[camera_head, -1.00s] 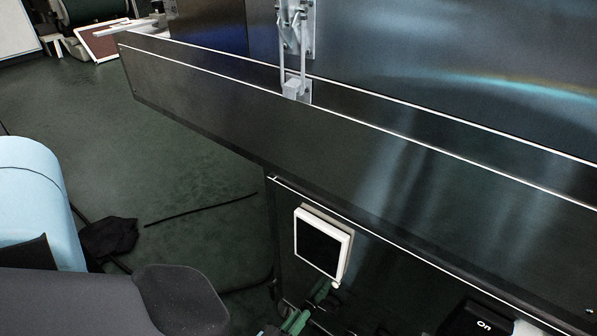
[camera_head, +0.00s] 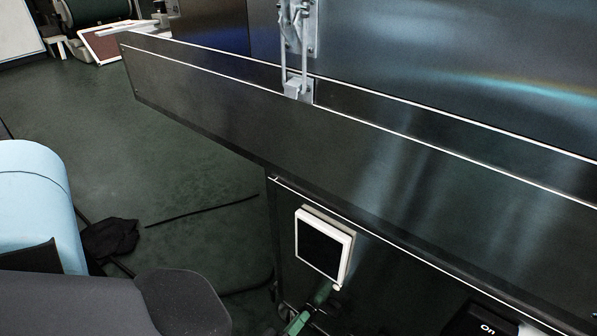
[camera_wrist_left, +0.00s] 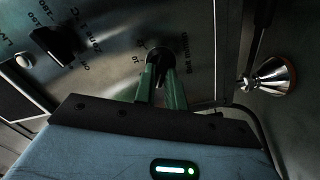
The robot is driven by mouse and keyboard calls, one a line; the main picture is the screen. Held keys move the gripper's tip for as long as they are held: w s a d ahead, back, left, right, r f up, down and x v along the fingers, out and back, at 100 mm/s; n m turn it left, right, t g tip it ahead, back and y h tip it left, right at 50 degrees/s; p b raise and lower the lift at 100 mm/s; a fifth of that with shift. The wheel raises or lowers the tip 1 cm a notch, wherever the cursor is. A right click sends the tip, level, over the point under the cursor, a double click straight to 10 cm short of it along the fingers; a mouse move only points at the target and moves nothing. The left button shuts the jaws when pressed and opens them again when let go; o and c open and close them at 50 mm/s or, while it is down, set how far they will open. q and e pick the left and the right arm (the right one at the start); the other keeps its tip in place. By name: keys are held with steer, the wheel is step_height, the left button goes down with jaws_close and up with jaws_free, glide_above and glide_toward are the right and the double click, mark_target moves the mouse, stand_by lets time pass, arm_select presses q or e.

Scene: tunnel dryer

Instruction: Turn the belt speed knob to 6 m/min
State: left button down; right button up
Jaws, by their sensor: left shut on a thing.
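In the head view the green fingers of my left gripper (camera_head: 311,308) show at the bottom edge, below a white-framed dark screen. The knob itself is hidden there. The pointer's exact setting is too dark and small to read. My right gripper is not in view.
Another black knob (camera_wrist_left: 56,44) with temperature marks sits on the same panel, left in the wrist view. A shiny metal foot (camera_wrist_left: 268,78) stands at the right. The white-framed screen (camera_head: 321,247) is just above my fingers in the head view. Open floor (camera_head: 190,130) lies to the left.

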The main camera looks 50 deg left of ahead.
arm_select(q)
steer(key=c, duration=1.5)
jaws_free()
steer(key=shift+o, duration=0.2)
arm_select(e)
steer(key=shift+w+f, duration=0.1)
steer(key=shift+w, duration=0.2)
